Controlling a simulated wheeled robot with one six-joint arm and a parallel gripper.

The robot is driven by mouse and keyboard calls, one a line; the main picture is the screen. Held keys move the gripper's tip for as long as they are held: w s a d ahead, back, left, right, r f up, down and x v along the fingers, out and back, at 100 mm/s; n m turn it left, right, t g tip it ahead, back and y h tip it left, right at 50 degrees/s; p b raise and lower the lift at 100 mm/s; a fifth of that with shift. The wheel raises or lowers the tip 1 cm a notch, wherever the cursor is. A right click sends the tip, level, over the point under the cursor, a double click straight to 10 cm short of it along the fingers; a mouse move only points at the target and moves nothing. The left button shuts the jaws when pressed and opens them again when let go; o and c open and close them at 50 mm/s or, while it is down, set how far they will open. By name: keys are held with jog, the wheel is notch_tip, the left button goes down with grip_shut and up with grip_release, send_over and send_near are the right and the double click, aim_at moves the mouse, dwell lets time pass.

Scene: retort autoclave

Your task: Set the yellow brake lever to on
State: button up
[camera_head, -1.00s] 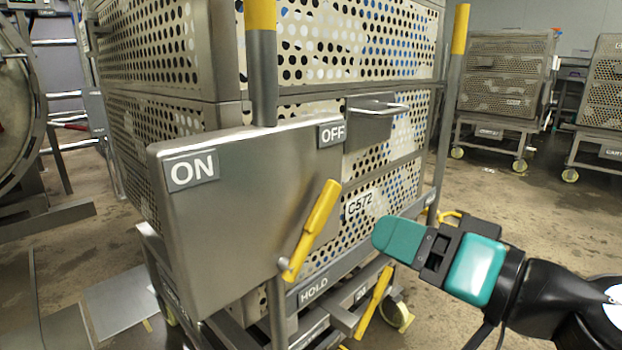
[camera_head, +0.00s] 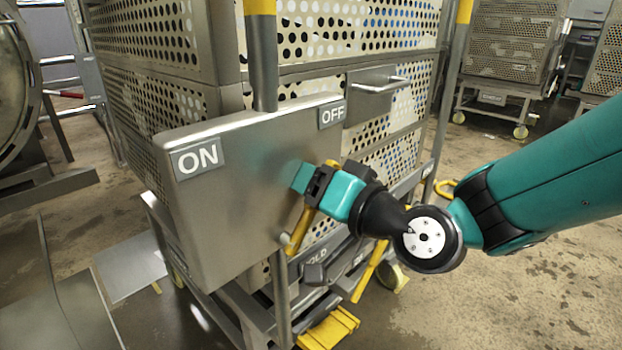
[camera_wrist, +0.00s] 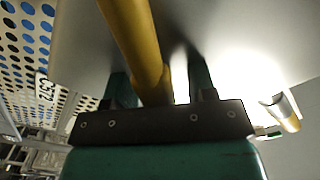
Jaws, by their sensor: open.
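The yellow brake lever (camera_head: 297,230) is on the front of a grey metal panel (camera_head: 225,215). It leans with its upper end toward the OFF label (camera_head: 332,113); the ON label (camera_head: 198,158) is at the panel's upper left. My gripper (camera_head: 302,180) is at the lever's upper part and hides much of it. In the wrist view the lever (camera_wrist: 138,45) runs between the two open fingers (camera_wrist: 160,85), nearer the left one. I cannot tell whether either finger touches it.
A second yellow lever (camera_head: 370,270) is below, beside a partly hidden HOLD label. A perforated cart (camera_head: 155,110) stands behind the panel, with yellow-topped posts. A yellow step-like piece (camera_head: 330,328) is low in front. The floor at right is open.

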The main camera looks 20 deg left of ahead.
grip_shut()
jog(key=shift+s+a+r+n+b, duration=0.15)
jog(key=shift+s+r+n+b, duration=0.25)
jog(key=shift+n, duration=0.4)
grip_release()
jog(key=shift+f, duration=0.1)
jog(key=shift+s, duration=0.1)
